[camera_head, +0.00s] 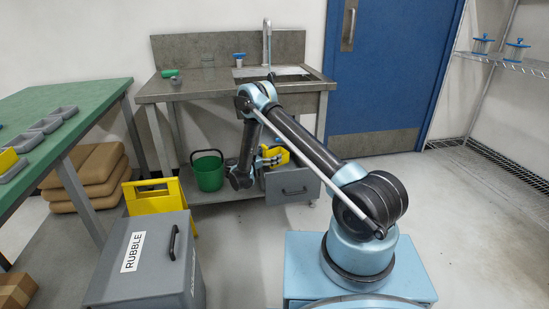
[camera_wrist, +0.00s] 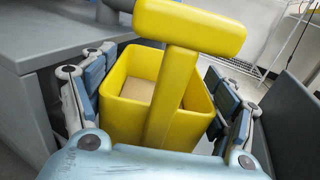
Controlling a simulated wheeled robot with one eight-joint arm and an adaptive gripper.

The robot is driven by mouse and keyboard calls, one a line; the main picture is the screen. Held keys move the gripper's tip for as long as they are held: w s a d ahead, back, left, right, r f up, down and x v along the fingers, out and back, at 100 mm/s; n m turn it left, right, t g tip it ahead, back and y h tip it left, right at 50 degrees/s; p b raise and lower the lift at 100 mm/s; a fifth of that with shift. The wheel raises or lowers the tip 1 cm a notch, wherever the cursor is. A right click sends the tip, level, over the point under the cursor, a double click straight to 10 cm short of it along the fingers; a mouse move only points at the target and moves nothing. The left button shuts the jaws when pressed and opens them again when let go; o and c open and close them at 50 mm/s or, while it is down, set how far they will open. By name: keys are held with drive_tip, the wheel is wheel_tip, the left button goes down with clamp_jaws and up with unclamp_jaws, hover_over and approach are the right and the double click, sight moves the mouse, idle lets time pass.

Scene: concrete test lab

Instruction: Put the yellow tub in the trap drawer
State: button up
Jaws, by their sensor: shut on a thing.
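The yellow tub (camera_head: 280,155) is at my gripper, by the grey drawer under the sink bench. In the wrist view the tub (camera_wrist: 118,117) is an open box with a T-shaped handle and a tan inside bottom. My gripper (camera_head: 267,160) has its fingers on both sides of the tub, and is shut on it. The trap drawer (camera_head: 293,187) shows a grey front with a dark handle and stands pulled out. In the wrist view a dark grey panel, likely the drawer front (camera_wrist: 297,115), is to the right. The tub's underside is hidden, so I cannot tell if it rests in the drawer.
The sink bench (camera_head: 190,90) stands above the drawer, with a green bucket (camera_head: 208,175) on its low shelf. A yellow stand (camera_head: 155,197) and a grey RUBBLE bin (camera_head: 130,275) are to the left. A green table (camera_head: 70,103) holds grey trays. Floor at right is clear.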

drive_tip(key=shift+f, duration=0.6)
drive_tip(key=o, duration=1.1)
